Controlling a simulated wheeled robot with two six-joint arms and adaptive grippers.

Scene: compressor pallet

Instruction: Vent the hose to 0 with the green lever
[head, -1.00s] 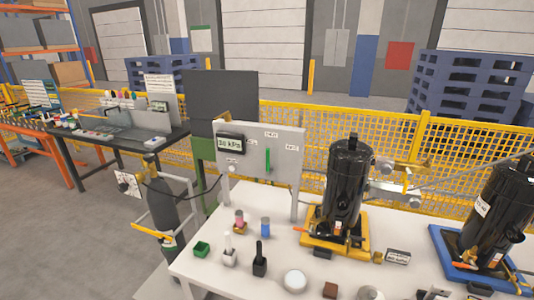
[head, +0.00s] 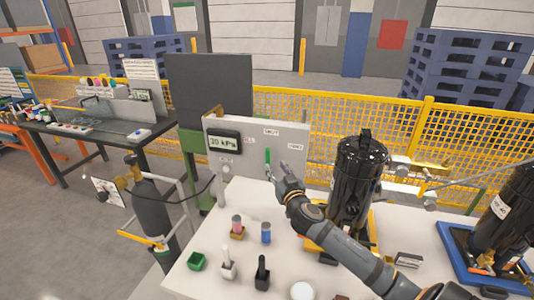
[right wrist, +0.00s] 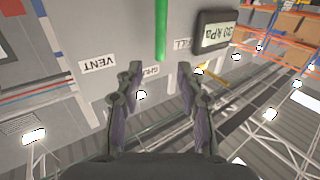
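The green lever (head: 267,158) stands upright on the grey panel (head: 290,132), pointing at the SHUT label (head: 271,132). The VENT label (head: 295,147) is right of it. The display (head: 223,142) reads 30 kPa. My right gripper (head: 277,171) is just in front of the panel, by the lever's lower right. In the right wrist view its fingers (right wrist: 157,74) are open and empty. The lever (right wrist: 161,30) lines up with the gap, its end just beyond the fingertips; contact is not visible. My left gripper is out of view.
A black compressor (head: 358,175) on a yellow base stands right of the panel, close behind my right arm. A gas cylinder (head: 152,212) stands at left.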

